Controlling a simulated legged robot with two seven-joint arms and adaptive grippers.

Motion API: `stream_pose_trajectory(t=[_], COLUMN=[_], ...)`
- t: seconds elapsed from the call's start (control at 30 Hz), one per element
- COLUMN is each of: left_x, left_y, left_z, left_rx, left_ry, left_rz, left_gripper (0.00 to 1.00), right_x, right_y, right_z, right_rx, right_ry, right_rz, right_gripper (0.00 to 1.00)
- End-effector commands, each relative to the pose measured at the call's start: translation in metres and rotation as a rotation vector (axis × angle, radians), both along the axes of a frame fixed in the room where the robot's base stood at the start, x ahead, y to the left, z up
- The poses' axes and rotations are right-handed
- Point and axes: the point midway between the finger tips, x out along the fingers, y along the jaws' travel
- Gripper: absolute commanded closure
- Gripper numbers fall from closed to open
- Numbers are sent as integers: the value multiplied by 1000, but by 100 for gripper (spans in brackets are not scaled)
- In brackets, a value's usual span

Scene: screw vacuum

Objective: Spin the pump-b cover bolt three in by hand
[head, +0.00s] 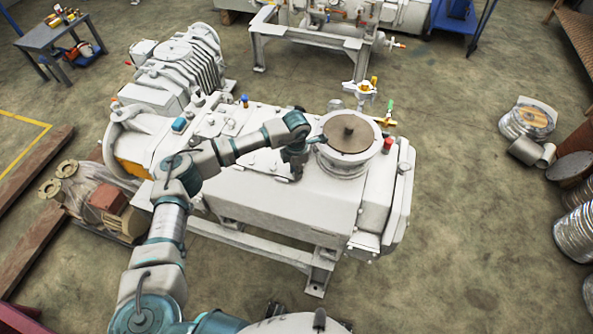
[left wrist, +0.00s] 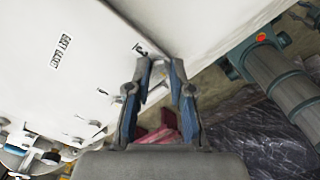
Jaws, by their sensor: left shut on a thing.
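The white pump (head: 285,205) stands in the middle of the head view, with a round brown-topped port (head: 350,133) on it. My left gripper (head: 297,168) reaches down onto its top, just left of that port. In the left wrist view the blue-padded fingers (left wrist: 160,66) come together at the edge of a white panel (left wrist: 85,50). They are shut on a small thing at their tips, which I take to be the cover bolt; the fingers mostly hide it. A small dark spot (left wrist: 140,48) shows on the panel beside the left fingertip. My right gripper is out of view.
Coloured fittings (head: 385,120) and a red cap (head: 388,144) stand right of the port. A motor on a pallet (head: 100,200) sits at left, a tool table (head: 60,38) far left. Floor between pump and drums is clear.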

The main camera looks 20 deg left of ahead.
Motion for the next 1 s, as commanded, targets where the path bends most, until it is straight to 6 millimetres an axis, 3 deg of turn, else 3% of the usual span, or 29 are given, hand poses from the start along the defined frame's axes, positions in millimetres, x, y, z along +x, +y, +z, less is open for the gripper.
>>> stream_pose_trajectory(t=[1.0], left_x=[4], left_y=[2], left_z=[5], left_rx=[0], left_ry=[-14], left_rz=[-454], left_gripper=[100], right_x=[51], right_y=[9], right_z=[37], right_rx=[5], right_ry=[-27], right_rz=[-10], right_gripper=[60])
